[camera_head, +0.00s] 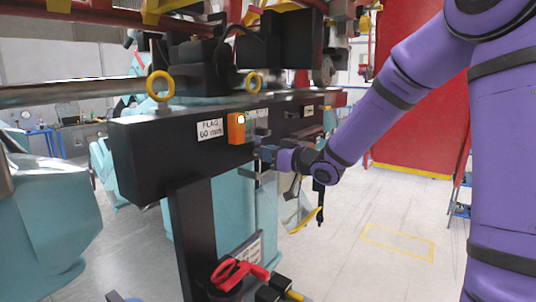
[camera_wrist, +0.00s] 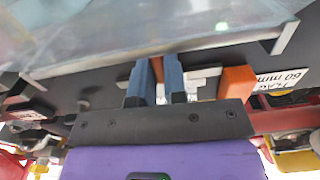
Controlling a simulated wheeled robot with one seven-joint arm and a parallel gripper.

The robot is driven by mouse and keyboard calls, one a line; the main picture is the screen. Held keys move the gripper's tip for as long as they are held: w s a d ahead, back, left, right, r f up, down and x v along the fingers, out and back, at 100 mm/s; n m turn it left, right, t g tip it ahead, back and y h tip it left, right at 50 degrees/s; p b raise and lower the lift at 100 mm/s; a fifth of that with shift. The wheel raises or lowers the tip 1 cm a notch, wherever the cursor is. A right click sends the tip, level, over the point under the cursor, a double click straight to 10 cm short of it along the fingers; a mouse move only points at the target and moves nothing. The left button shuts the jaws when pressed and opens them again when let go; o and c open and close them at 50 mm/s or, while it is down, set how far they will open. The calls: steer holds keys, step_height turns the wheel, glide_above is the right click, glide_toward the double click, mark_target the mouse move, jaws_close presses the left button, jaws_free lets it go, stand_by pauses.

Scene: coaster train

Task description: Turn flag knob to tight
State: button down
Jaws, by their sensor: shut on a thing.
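My gripper (camera_head: 265,154) is at the front face of the black beam (camera_head: 150,155), just right of and below the orange block (camera_head: 236,128). In the wrist view, its two blue-grey fingers (camera_wrist: 158,66) point at the beam, close together. They are shut on a small brownish piece, which I take to be the flag knob (camera_wrist: 157,70). The fingers hide most of it, so I cannot read its turn. The white label "FLAG 60 mm" (camera_head: 209,129) is left of the orange block. The orange block (camera_wrist: 237,82) and label (camera_wrist: 281,78) also show in the wrist view.
Two yellow rings (camera_head: 160,86) stand on top of the beam. A clear plate (camera_wrist: 150,40) crosses above the fingers in the wrist view. A red-handled item (camera_head: 238,272) lies below the beam. The floor to the right (camera_head: 350,265) is open.

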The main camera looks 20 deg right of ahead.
steer(key=shift+w+d+f+m, duration=0.1)
steer(key=shift+f+m, duration=0.05)
steer(key=shift+m, duration=4.2)
steer(key=shift+d+f+m, duration=0.1)
steer(key=shift+m, duration=4.25)
steer(key=c, duration=1.2)
jaws_free()
steer(key=shift+o, duration=0.2)
